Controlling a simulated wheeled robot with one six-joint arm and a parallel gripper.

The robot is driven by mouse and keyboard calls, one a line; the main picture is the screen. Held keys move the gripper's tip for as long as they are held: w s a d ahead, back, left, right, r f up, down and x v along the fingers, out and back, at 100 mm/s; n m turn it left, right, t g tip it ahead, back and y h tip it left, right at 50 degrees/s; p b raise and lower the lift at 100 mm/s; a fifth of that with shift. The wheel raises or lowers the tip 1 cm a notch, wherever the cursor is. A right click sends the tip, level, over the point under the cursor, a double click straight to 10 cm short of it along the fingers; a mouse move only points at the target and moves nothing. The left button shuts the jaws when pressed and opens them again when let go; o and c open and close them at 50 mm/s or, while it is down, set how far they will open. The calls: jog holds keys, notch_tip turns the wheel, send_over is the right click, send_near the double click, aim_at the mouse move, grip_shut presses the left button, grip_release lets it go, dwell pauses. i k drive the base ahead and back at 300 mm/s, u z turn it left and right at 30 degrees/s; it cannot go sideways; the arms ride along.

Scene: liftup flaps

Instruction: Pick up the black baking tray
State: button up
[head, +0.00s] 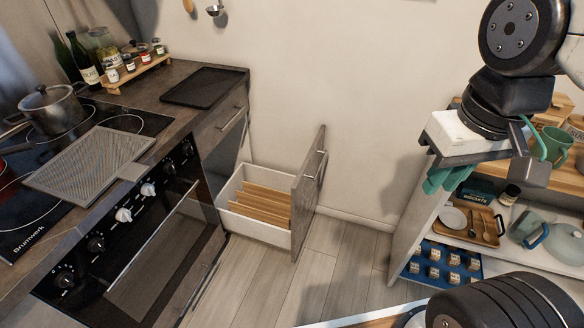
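The black baking tray (204,88) lies flat on the dark counter, to the right of the stove and near the back wall. It is a dark rectangle with a low rim, and nothing covers it. My gripper (472,148) is at the upper right, at the end of my arm in front of the shelf unit. It is far to the right of the tray and apart from it. Its fingers are not clear in this view, so I cannot tell whether it is open or shut.
A grey mesh panel (92,162) lies across the stove beside a steel pot (52,108). A lower drawer (255,228) stands open with wooden boards inside. The shelf unit (412,225) is at right. Floor between is clear.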

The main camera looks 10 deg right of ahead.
aim_at(206, 86)
jog(key=u, duration=1.05)
jog(key=i, duration=1.35)
jog(key=z, duration=1.9)
